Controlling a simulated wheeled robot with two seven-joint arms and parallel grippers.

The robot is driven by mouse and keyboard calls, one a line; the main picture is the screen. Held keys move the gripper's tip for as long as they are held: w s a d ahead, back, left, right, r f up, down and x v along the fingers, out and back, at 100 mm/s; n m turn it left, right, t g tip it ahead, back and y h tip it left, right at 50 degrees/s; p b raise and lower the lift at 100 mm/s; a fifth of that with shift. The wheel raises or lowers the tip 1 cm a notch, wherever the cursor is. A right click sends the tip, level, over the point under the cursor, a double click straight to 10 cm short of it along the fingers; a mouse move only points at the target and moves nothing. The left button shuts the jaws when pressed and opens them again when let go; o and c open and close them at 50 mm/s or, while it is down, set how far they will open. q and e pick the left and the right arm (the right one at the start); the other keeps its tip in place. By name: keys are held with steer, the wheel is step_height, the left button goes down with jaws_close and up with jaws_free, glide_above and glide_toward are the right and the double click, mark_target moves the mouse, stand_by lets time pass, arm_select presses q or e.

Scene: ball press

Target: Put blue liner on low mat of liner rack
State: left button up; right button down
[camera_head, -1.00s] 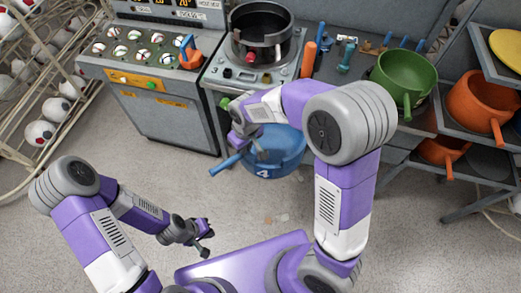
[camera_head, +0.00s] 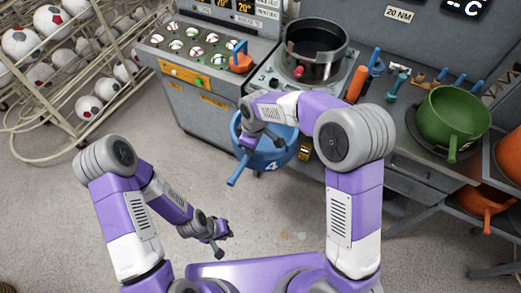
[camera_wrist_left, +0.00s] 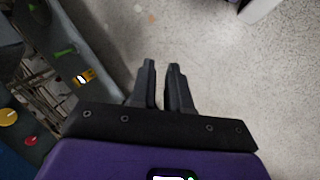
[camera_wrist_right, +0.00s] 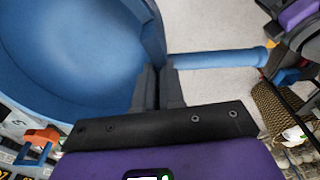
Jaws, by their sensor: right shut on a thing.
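The blue liner (camera_head: 262,160) is a round blue pan with a straight handle and a white "4" on its side. It hangs in front of the grey press bench. My right gripper (camera_head: 270,140) is shut on its rim; in the right wrist view the fingers (camera_wrist_right: 158,85) pinch the liner wall (camera_wrist_right: 75,60) near the handle. My left gripper (camera_head: 218,245) is low over bare floor and empty; in the left wrist view its fingers (camera_wrist_left: 162,80) stand a little apart. The liner rack (camera_head: 468,215) is at the right edge, partly cut off, with orange liners (camera_head: 485,198). I cannot make out its low mat.
A green pan (camera_head: 452,115) sits on the bench at right. A dark pot (camera_head: 315,48) stands on the bench behind the blue liner. A wire rack of balls (camera_head: 60,50) is at the upper left. The floor (camera_head: 60,215) at left is clear.

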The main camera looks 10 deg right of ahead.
arm_select(q)
steer(key=o, duration=0.4)
steer(key=w+d+r+m+t, duration=0.1)
steer(key=w+d+m+t, duration=0.1)
steer(key=w+d, duration=0.2)
steer(key=shift+w+r+t, duration=0.35)
steer(key=shift+w+t, duration=0.05)
steer(key=shift+w, duration=0.15)
arm_select(e)
steer(key=shift+w, duration=0.15)
arm_select(q)
steer(key=m+t+h, duration=0.6)
steer(key=m+t, duration=0.1)
steer(key=t, duration=0.5)
glide_toward(296, 139)
steer(key=s+a+r, duration=0.2)
steer(key=s+r, duration=0.2)
steer(key=x, duration=1.1)
steer(key=shift+w+d+f, duration=0.1)
steer(key=shift+w+d, duration=0.1)
steer(key=shift+w, duration=0.05)
steer(key=shift+c, duration=0.2)
